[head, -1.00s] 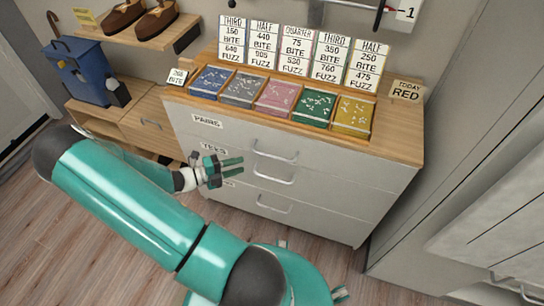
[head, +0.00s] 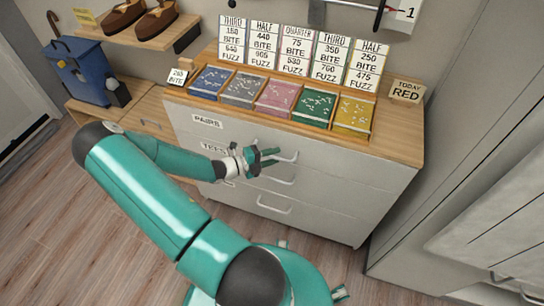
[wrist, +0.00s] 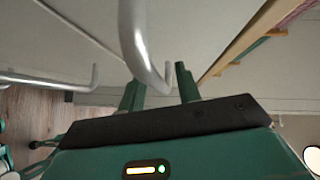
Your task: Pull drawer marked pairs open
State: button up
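The drawer marked PAIRS (head: 340,165) is the top drawer of the white cabinet, and it looks shut. Its label (head: 207,121) is at the upper left of its front. Its metal bar handle (head: 290,158) is partly hidden behind my gripper in the head view. My gripper (head: 273,157) is at the left part of this handle, its fingers pointing right. In the wrist view the fingers of my gripper (wrist: 160,88) are apart, and the handle's curved bar (wrist: 137,35) runs into the gap between them. I cannot tell whether they touch it.
Two lower drawers have handles, the middle one (head: 277,181) and the bottom one (head: 274,206). Colored trays, such as the green one (head: 315,107), and cards stand on the wooden top (head: 400,145). A tall grey cabinet stands at the right. Wooden floor (head: 75,190) is open in front.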

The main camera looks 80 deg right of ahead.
grip_shut()
jog(key=shift+a, duration=0.15)
